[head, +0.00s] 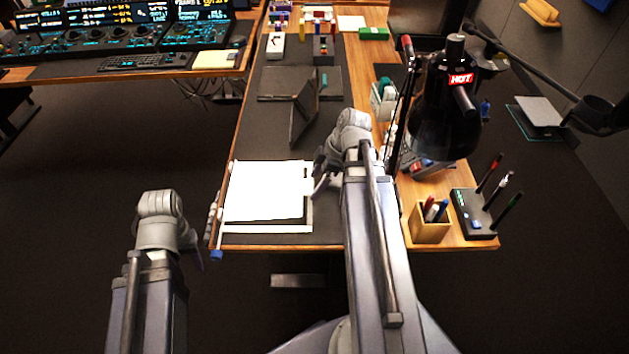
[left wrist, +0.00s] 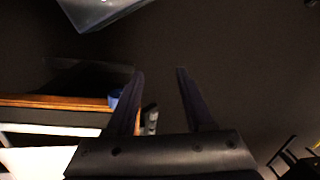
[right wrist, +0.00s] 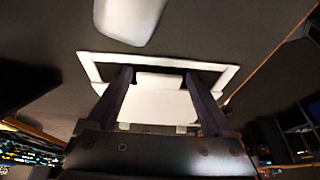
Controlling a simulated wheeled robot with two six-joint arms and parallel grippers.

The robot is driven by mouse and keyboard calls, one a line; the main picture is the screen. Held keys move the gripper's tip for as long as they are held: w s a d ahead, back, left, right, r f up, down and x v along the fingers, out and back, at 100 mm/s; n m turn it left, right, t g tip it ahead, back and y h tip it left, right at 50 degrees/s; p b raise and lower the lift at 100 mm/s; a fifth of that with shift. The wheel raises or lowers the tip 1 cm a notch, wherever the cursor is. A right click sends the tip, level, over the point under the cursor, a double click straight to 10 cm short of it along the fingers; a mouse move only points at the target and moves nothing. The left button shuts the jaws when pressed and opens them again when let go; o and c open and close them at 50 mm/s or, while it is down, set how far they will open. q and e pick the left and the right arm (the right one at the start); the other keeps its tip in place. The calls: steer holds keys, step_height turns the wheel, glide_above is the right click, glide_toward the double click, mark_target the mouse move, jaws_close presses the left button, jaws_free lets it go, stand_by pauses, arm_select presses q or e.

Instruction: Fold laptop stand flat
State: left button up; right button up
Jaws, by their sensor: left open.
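A pale plate (head: 262,190) inside a white frame (head: 307,212) lies on the near end of the desk and looks like the laptop stand. Dark gaps show between plate and frame, but its exact tilt is unclear. In the right wrist view the plate (right wrist: 158,106) has a short tab on one edge, inside the frame (right wrist: 160,56). My right gripper (head: 320,185) is over the plate's right edge, its fingers apart on either side of the tab in its wrist view; contact is unclear. My left gripper (left wrist: 160,75) is open and empty, over the floor left of the desk.
A dark angled panel (head: 304,108) stands farther back on the desk mat. On the right are a black lamp marked HOT (head: 447,100), a wooden pen cup (head: 430,222) and a pen holder (head: 470,215). A blue-tipped item (head: 215,254) lies at the desk's left front corner.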

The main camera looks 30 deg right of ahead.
steer(key=shift+o, duration=0.9)
steer(key=shift+r, duration=0.1)
steer(key=p+v, duration=0.7)
steer(key=shift+r, duration=0.3)
steer(key=shift+c, duration=0.4)
